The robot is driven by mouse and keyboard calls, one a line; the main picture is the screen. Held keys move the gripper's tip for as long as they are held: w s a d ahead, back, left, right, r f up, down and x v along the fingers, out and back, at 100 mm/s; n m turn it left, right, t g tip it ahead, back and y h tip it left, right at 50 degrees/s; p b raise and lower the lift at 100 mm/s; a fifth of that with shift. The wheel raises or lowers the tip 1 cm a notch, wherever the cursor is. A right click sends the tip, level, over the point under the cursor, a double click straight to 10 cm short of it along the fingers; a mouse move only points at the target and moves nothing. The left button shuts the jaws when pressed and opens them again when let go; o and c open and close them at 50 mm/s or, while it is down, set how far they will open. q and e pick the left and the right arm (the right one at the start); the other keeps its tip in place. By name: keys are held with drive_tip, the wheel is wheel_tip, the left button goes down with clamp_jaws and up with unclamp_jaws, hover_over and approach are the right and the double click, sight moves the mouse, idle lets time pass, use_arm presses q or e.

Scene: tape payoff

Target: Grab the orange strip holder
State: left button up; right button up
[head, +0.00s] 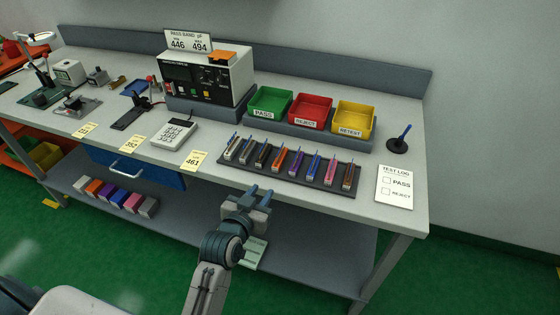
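The orange strip holder (278,158) stands in a dark rack (256,173) near the front edge of the bench. It is in a row of several holders, between a dark one (262,155) on its left and a purple one (295,163) on its right. A thin blue-tipped strip sticks up from it. My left gripper (261,190) is in front of the bench edge, below the rack in the picture. Its two fingers are apart and point toward the rack, with nothing seen between them. It appears clear of the holders. My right gripper is out of view.
Green, red and yellow bins (311,112) stand behind the rack. A calculator (174,134) and a yellow 461 card (194,160) lie to its left. A pen stand (397,146) and test log sheet (395,187) are to its right. A lower shelf (300,252) runs beneath.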

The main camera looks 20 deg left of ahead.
sight(280, 149)
use_arm(q)
drive_tip(key=w+r+t, duration=0.1)
drive_tip(key=w+r, duration=0.1)
drive_tip(key=r, duration=0.1)
drive_tip(key=w+r+t, duration=0.1)
drive_tip(key=w, duration=0.1)
drive_tip(key=shift+d+r+n+t, duration=0.3)
drive_tip(key=shift+d, duration=0.1)
drive_tip(key=w+p, duration=0.1)
drive_tip(key=w, duration=0.3)
drive_tip(key=shift+w+p, duration=0.3)
drive_tip(key=shift+w, duration=0.55)
drive_tip(key=w, duration=0.1)
drive_tip(key=w+p, duration=0.2)
drive_tip(key=w, duration=0.1)
drive_tip(key=shift+d+f, duration=0.1)
drive_tip(key=shift+f, duration=0.2)
drive_tip(key=shift+w+f, duration=0.15)
drive_tip(key=shift+w, duration=0.2)
drive_tip(key=shift+s, duration=0.1)
drive_tip(key=shift+c, duration=0.4)
clamp_jaws()
